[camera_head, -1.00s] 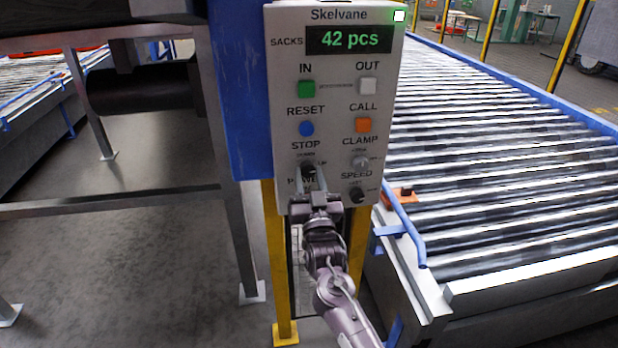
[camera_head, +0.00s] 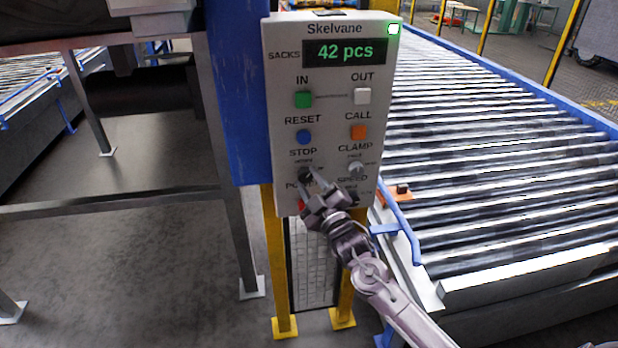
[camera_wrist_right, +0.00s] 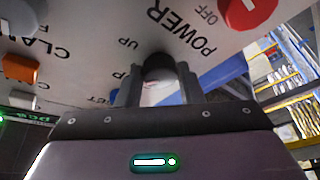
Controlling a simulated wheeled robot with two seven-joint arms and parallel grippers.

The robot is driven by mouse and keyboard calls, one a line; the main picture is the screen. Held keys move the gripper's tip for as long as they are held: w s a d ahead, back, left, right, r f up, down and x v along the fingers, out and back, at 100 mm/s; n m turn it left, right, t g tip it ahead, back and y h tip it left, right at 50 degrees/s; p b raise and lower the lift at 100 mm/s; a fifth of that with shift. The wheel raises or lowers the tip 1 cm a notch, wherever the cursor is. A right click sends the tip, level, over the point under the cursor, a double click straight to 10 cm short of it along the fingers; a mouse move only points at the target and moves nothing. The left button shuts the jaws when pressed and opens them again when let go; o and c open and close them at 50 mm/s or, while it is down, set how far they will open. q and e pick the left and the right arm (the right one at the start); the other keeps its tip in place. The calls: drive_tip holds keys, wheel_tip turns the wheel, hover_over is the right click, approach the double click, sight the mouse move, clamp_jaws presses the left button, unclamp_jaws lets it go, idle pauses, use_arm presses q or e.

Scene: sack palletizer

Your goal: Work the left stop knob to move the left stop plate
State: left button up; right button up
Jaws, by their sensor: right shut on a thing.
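The dark stop knob (camera_head: 304,174) sits under the STOP label on the grey Skelvane panel (camera_head: 281,120). My right gripper (camera_head: 312,181) reaches it from below right and is shut on it. In the right wrist view the round dark knob (camera_wrist_right: 158,64) lies between the two fingers of my right gripper (camera_wrist_right: 159,77), with "UP" lettering beside it. The fingers partly cover the knob, and I cannot read its setting. I cannot make out the left stop plate. My left gripper is not in view.
The clamp knob (camera_head: 356,170) is to the right. A red power button (camera_wrist_right: 248,9) is close to the fingers. Blue RESET (camera_head: 304,137) and orange CALL (camera_head: 358,132) buttons are above. A roller conveyor (camera_head: 490,170) lies to the right; yellow posts (camera_head: 279,265) stand below the panel.

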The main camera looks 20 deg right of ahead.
drive_tip(key=n, duration=0.1)
drive_tip(key=n+g+p, duration=0.1)
drive_tip(key=n, duration=0.1)
drive_tip(key=n+y+p, duration=0.1)
drive_tip(key=n, duration=0.1)
drive_tip(key=shift+r+g, duration=0.25)
drive_tip(key=shift+g, duration=0.15)
drive_tip(key=shift+n+g+p, duration=0.5)
drive_tip(key=shift+n+p, duration=0.2)
drive_tip(key=shift+n, duration=0.7)
drive_tip(key=o, duration=1)
drive_tip(key=s+d+b, duration=0.1)
drive_tip(key=s+b, duration=0.1)
drive_tip(key=s, duration=0.5)
drive_tip(key=shift+s+d, duration=0.15)
drive_tip(key=shift+s, duration=0.25)
